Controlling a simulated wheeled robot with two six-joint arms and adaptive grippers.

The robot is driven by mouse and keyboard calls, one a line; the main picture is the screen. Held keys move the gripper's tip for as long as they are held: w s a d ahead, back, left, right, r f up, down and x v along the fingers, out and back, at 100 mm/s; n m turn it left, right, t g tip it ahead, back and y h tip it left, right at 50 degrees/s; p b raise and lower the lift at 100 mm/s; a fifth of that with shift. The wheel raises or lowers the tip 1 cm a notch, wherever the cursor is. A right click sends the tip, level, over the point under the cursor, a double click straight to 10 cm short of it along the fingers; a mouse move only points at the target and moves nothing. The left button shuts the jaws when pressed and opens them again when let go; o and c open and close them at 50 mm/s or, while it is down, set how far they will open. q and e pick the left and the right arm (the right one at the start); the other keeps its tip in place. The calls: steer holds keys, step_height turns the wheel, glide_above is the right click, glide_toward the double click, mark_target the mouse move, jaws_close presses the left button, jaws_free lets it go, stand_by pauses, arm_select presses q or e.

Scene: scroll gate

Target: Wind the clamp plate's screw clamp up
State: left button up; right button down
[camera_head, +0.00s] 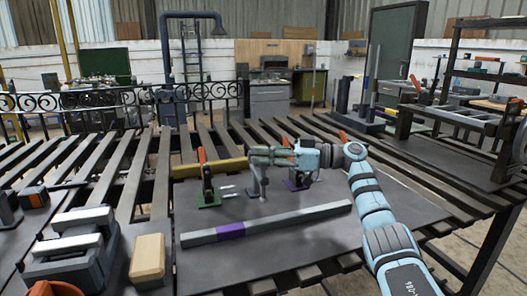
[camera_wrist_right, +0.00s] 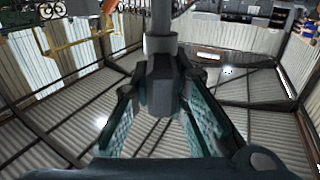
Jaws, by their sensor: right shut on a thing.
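My right gripper (camera_head: 257,155) comes in from the right and is shut on the grey knob at the top of a screw clamp (camera_head: 257,182). In the right wrist view the knob (camera_wrist_right: 160,85) sits between the two fingers, with a grey round shaft (camera_wrist_right: 160,28) running from it. The clamp stands upright on a dark flat plate (camera_head: 300,240). The fingers partly hide its top in the head view. My left gripper is in neither view.
A green-based toggle clamp (camera_head: 209,198) with an orange handle stands left of the screw clamp. A purple-based one (camera_head: 295,184) stands to the right. A grey bar with a purple band (camera_head: 285,219) lies in front. A wooden block (camera_head: 147,259) and a grey device (camera_head: 75,245) are at the left.

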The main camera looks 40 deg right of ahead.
steer(key=c, duration=1.6)
jaws_free()
steer(key=shift+o, duration=0.2)
steer(key=v, duration=1.2)
